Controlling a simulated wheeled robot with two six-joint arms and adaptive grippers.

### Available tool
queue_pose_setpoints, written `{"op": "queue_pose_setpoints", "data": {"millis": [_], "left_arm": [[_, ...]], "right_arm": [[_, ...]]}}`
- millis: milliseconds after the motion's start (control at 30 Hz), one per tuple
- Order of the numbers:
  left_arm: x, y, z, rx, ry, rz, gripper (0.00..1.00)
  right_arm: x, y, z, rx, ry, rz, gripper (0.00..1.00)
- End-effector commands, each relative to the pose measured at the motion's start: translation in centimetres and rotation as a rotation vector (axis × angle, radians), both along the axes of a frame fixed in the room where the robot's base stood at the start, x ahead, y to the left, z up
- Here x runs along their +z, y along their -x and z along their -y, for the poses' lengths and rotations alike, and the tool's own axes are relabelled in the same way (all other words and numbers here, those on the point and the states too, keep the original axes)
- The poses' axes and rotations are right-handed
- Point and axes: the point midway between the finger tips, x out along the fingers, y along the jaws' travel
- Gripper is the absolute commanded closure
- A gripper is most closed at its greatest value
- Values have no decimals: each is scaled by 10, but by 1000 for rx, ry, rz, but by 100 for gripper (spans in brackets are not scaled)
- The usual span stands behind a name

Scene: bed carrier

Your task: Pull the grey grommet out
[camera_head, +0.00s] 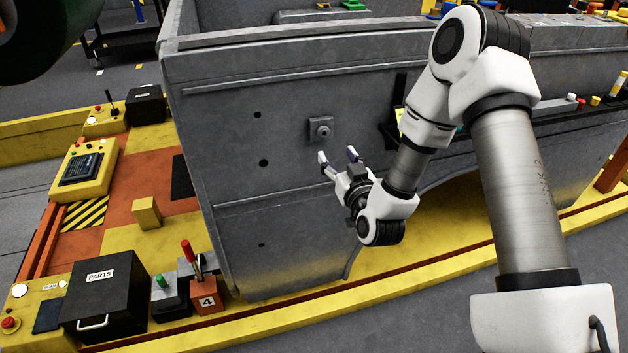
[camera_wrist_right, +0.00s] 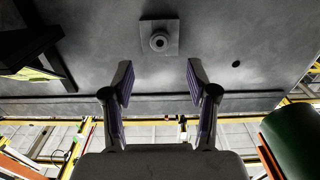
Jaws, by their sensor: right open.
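The grey grommet (camera_head: 322,132) sits on a square grey plate on the side wall of the grey truck bed (camera_head: 240,190). In the right wrist view the grommet (camera_wrist_right: 159,41) is a round ring with a dark hole, above and beyond my fingertips. My right gripper (camera_head: 338,156) is open and empty, just below and right of the grommet in the head view. In the right wrist view its two fingers (camera_wrist_right: 159,80) stand apart with nothing between them. My left gripper is not in view.
Dark holes (camera_head: 264,163) dot the bed wall. A black bracket (camera_head: 391,128) with a yellow item sits right of the grommet. A black PARTS box (camera_head: 103,305), a red lever (camera_head: 188,252) and a yellow control panel (camera_head: 80,170) stand on the yellow carrier at left.

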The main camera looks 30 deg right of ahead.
Motion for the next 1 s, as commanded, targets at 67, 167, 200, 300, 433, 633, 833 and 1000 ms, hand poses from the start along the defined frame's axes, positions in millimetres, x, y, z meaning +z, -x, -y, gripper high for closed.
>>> {"op": "queue_pose_setpoints", "data": {"millis": [67, 167, 200, 300, 433, 633, 833, 1000], "left_arm": [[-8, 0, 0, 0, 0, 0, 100], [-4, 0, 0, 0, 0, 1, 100], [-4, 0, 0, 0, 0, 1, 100], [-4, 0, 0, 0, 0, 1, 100], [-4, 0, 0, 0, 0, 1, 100], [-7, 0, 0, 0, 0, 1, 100], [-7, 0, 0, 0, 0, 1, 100], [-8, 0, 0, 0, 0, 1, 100]], "right_arm": [[-1, -2, 0, 0, -1, 15, 42], [3, -5, 1, 0, 1, 15, 42], [3, -8, 1, 0, 0, 14, 42], [3, -16, 3, 0, 0, 14, 42], [3, -31, 7, 1, 1, 13, 42], [1, -54, 12, 2, 1, 11, 42], [2, -76, 17, 1, 1, 11, 42], [2, -87, 20, 1, 0, 11, 42]]}}
